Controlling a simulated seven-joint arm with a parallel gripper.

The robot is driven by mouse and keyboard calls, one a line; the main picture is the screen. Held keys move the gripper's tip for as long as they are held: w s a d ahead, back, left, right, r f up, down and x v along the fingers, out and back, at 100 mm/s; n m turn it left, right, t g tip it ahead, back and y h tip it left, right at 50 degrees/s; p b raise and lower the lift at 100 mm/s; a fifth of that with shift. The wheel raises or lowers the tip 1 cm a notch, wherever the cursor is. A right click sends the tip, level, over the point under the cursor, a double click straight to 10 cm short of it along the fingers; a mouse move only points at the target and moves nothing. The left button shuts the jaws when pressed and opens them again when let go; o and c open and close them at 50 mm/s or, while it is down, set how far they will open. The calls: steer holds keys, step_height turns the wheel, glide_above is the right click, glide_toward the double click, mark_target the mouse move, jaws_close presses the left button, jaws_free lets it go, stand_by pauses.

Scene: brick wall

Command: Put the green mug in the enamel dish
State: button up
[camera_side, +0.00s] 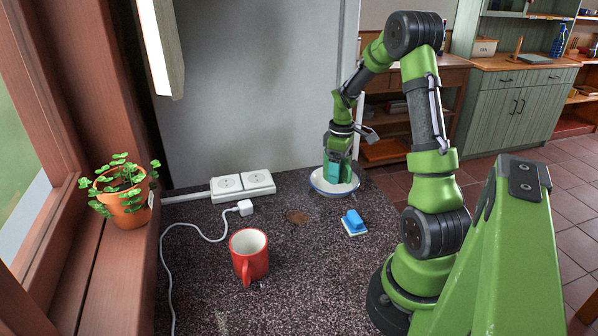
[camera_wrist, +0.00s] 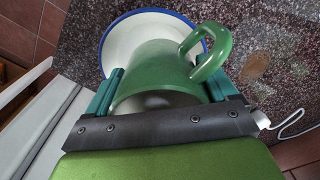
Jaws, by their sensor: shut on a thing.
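The green mug (camera_wrist: 152,75) is between the two fingers of my gripper (camera_wrist: 160,92) in the wrist view, with its handle to the right. My gripper (camera_side: 338,168) is shut on it. In the side view the mug is largely hidden by the fingers. The enamel dish (camera_side: 317,181) is white with a blue rim and stands at the back of the counter. It also shows in the wrist view (camera_wrist: 115,40), behind the mug. The mug is over or inside the dish; I cannot tell whether it touches the bottom.
A red mug (camera_side: 249,257) stands nearer the front. A blue sponge or brush (camera_side: 354,222) lies just in front of the dish. A white socket block (camera_side: 242,187) and a cable (camera_side: 205,238) are at left. A potted plant (camera_side: 127,192) stands on the sill.

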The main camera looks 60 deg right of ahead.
steer(key=shift+w+d, duration=0.4)
steer(key=shift+w+d+f, duration=0.1)
steer(key=shift+f, duration=1.75)
steer(key=o, duration=1)
steer(key=shift+f, duration=0.15)
steer(key=shift+o, duration=0.2)
step_height(320, 180, up, 12)
steer(key=w+a+r+m+t, duration=0.15)
steer(key=a+r, duration=0.25)
steer(key=a, duration=0.4)
steer(key=w+a+r+t, duration=0.15)
steer(key=a+r, duration=0.25)
steer(key=a, duration=0.4)
steer(key=s+a+r+m+t+y, duration=0.1)
steer(key=s+a, duration=0.3)
steer(key=a, duration=0.5)
steer(key=s+a+r+m+t, duration=0.2)
steer(key=s+a+t, duration=0.1)
steer(key=a, duration=0.5)
steer(key=shift+s+a+y, duration=0.35)
steer(key=shift+s+y, duration=0.05)
steer(key=shift+s, duration=0.25)
steer(key=shift+m, duration=0.25)
